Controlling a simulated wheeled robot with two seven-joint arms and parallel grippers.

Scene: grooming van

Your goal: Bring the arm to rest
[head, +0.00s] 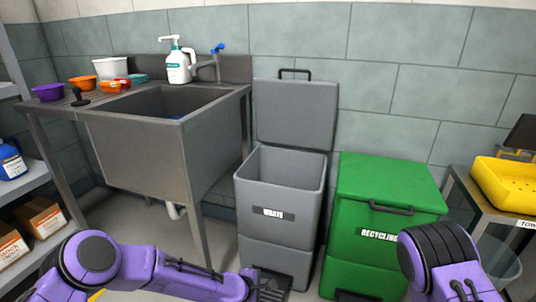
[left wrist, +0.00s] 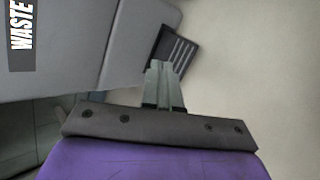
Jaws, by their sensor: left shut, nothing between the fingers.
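My left arm (head: 150,268), purple with dark joints, reaches in from the left along the bottom of the head view. Its gripper shows in the left wrist view (left wrist: 161,68), with the grey fingers together and nothing between them. The fingertips appear just in front of the dark ribbed pedal (left wrist: 177,50) of the waste bin; I cannot tell whether they touch it. My right arm (head: 450,262) shows at the lower right of the head view, and its gripper is out of frame.
The grey waste bin (head: 262,222) stands with its lid (head: 295,115) up. The green recycling bin (head: 385,190) beside it is closed. A steel sink (head: 140,150) is at left, a shelf with boxes (head: 40,217) far left, and a yellow tray (head: 507,185) at right.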

